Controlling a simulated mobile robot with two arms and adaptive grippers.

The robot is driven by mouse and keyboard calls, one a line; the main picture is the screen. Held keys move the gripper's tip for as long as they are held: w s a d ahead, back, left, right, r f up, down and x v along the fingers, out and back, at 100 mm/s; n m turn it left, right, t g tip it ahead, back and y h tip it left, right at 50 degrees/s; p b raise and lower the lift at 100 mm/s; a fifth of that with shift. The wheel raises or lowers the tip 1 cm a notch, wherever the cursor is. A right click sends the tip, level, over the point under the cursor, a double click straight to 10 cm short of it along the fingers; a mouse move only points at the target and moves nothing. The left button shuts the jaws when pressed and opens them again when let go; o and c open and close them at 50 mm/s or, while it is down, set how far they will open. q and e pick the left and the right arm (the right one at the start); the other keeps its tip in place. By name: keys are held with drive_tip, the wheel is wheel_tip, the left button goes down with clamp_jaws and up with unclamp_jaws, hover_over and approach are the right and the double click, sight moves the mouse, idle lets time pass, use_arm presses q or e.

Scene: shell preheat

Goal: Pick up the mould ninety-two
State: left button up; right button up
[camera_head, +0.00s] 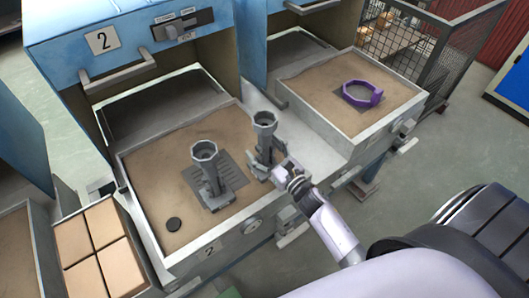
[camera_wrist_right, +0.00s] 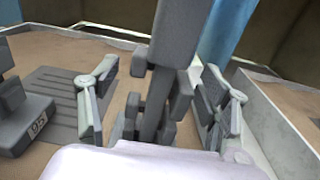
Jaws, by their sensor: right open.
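Two grey moulds with ring-shaped tops stand upright in the sand tray marked 2. One mould (camera_head: 208,172) stands on a dark grate (camera_head: 232,172); in the right wrist view its foot (camera_wrist_right: 22,118) bears a label that seems to read 95. The other mould (camera_head: 264,132) stands at the tray's right side, and its body (camera_wrist_right: 172,60) fills the middle of the wrist view. No number shows on it. My right gripper (camera_head: 270,172) is open, with one finger on each side of this mould in the wrist view (camera_wrist_right: 160,108). Contact cannot be told. My left gripper is out of view.
A second tray (camera_head: 350,135) at right holds a purple ring-shaped piece (camera_head: 362,94). Brown blocks (camera_head: 102,220) sit at left. Blue cabinet (camera_head: 130,45) walls rise behind. Open floor lies at right.

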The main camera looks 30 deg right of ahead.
drive_tip(key=c, duration=1.6)
drive_tip(key=shift+r, duration=0.1)
drive_tip(key=shift+c, duration=0.3)
drive_tip(key=shift+r, duration=0.1)
